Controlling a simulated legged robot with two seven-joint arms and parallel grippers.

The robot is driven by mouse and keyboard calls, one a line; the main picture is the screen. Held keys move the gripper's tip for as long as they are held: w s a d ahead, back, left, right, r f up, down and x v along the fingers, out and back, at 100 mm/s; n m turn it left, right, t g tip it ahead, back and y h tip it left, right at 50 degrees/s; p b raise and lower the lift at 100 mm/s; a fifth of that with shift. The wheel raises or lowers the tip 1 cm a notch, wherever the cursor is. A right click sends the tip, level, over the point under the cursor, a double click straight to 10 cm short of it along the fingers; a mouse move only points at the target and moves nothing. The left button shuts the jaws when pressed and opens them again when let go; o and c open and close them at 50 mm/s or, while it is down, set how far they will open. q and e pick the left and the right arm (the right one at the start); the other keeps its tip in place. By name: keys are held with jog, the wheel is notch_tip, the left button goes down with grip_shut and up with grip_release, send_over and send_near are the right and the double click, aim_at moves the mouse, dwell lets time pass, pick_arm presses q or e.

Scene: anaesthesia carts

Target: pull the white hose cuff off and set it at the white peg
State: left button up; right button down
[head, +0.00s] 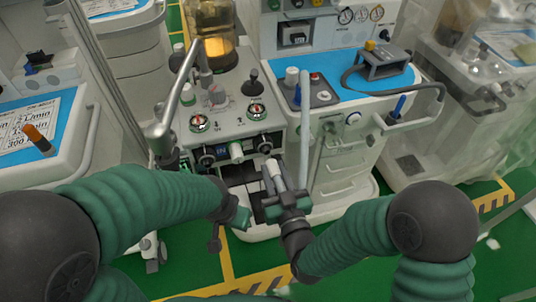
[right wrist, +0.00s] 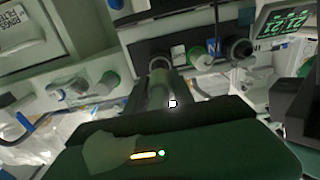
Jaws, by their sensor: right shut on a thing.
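My right gripper (head: 278,198) is shut on the white hose cuff (head: 275,174), which sticks up from its jaws in front of the cart. The cuff shows dim in the right wrist view (right wrist: 158,90), beyond the large dark fingers (right wrist: 172,135). A pale peg-like fitting (head: 236,150) sits on the cart front between two black round ports (head: 207,156); I take it for the white peg. It also shows in the right wrist view (right wrist: 201,58). The cuff is apart from it, to its lower right. My left gripper (head: 232,218) is left of the right one; its jaws are unclear.
A pale upright hose (head: 304,125) stands close right of the right gripper. The cart's control panel (head: 228,112) with dials lies above. A metal pole arm (head: 178,95) rises at left. A second cart with drawers (head: 340,170) stands at right.

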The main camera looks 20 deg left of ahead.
jog(key=shift+s+d, duration=0.3)
jog(key=shift+s, duration=0.15)
dwell(0.3)
jog(key=w+d+f+m+t+h, duration=0.1)
jog(key=d+f+m+h, duration=0.15)
jog(key=d, duration=0.85)
jog(key=w+d+f+m+t+h, duration=0.15)
jog(key=d+f+h, duration=0.25)
jog(key=d, duration=0.6)
jog(key=w+d+f+m+t+h, duration=0.1)
jog(key=w+d+f+m+h, duration=0.2)
jog(key=d, duration=0.8)
notch_tip(320, 180, up, 24)
jog(key=s+p, duration=0.1)
jog(key=p, duration=2.2)
jog(key=shift+f+p, duration=0.15)
jog(key=shift+p, duration=0.15)
jog(key=shift+s+a+g+h, duration=0.1)
jog(key=shift+g+h, duration=0.15)
